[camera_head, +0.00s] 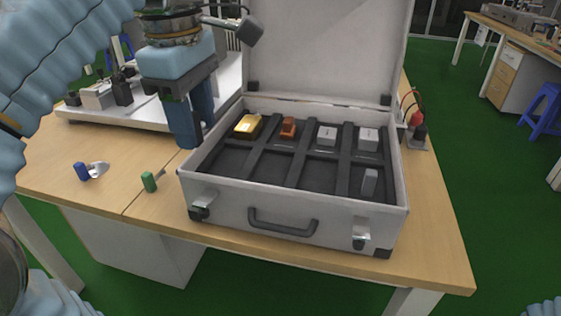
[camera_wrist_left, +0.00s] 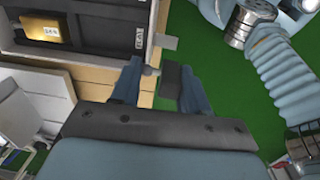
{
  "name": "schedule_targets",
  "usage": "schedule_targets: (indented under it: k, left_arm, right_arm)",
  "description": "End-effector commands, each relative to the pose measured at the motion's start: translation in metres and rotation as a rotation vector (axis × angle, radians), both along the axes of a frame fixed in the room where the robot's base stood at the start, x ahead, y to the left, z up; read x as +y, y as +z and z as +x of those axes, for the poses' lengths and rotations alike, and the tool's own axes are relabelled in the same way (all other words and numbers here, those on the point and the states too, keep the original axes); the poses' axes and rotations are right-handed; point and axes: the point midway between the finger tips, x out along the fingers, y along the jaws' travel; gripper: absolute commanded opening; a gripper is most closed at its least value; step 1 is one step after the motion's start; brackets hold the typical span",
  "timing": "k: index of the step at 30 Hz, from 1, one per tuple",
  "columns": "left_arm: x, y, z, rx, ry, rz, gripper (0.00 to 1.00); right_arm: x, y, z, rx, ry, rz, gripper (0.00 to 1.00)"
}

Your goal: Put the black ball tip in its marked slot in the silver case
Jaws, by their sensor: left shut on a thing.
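The open silver case (camera_head: 225,195) stands on the wooden table, lid raised, with a dark divided interior. My left gripper (camera_head: 190,143) points down just outside the case's left wall. In the left wrist view my left gripper (camera_wrist_left: 160,80) is shut on the black ball tip (camera_wrist_left: 171,82), which lies between its fingers with a small grey end showing. The fingers hide the tip in the head view. The case also shows in the left wrist view (camera_wrist_left: 108,52), with a label near its edge too small to read surely. My right gripper is not in view.
Inside the case are a gold block (camera_head: 248,126), an orange-brown block (camera_head: 288,127) and several grey blocks (camera_head: 327,134); front left compartments look empty. A green tip (camera_head: 149,182) and a blue tip (camera_head: 82,172) lie on the table (camera_head: 115,195) left of the case.

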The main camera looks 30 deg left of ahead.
Motion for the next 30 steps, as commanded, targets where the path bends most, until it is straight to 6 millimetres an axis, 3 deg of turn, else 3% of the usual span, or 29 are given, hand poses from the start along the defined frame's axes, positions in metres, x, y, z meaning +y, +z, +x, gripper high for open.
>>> schedule_targets:
  k: [5,7,11,15,23,27,30]
  left_arm:
    - [-0.01,-0.01,0.018,0.003,-0.01,0.005,0.14]
    - [-0.016,-0.025,0.037,0.005,-0.007,0.002,0.14]
    - [-0.027,-0.033,0.069,0.007,-0.003,0.005,0.14]
    - [-0.036,-0.059,0.093,0.006,-0.001,0.005,0.14]
    - [-0.042,-0.081,0.111,0.003,0.0,0.005,0.14]
    - [-0.047,-0.103,0.125,0.005,-0.001,0.005,0.14]
    - [-0.046,-0.12,0.123,0.004,0.002,0.006,0.14]
  right_arm:
    - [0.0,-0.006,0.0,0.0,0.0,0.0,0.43]
    - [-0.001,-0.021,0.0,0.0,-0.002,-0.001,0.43]
    - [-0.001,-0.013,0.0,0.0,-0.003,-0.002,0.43]
    - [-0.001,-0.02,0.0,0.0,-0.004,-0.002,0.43]
    - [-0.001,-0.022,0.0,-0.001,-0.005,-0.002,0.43]
    - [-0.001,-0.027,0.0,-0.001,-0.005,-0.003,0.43]
    - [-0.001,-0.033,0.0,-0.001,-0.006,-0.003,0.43]
